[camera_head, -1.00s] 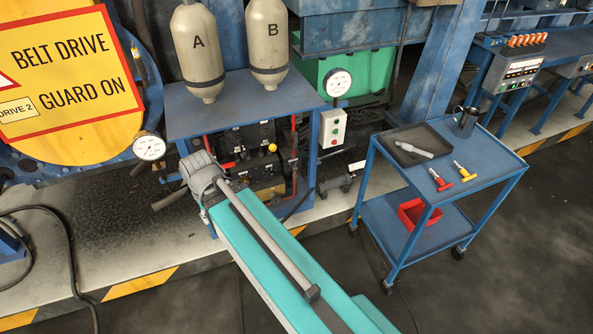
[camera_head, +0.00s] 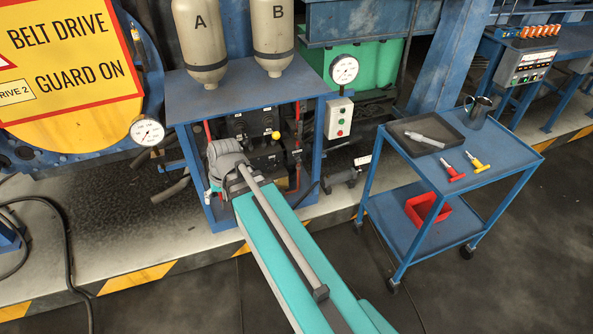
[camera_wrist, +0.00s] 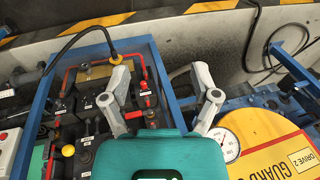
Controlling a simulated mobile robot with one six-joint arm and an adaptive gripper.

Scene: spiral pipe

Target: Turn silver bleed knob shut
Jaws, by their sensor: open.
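In the wrist view my gripper (camera_wrist: 156,66) is open and empty, with its two fingers spread apart. Its left finger overlaps the red pipework (camera_wrist: 68,82) of the blue frame, and its right finger is over the dark gap by the floor edge. In the head view the end of my arm is at the blue cabinet (camera_head: 312,150), hiding its lower left front; the fingers are hidden there. A yellow knob (camera_head: 276,135) on the dark valve panel also shows in the wrist view (camera_wrist: 68,150). I cannot pick out the silver bleed knob with certainty.
The blue trolley (camera_head: 500,160) carries a tray and tools. Hoses lie at left. Floor ahead of the trolley is open.

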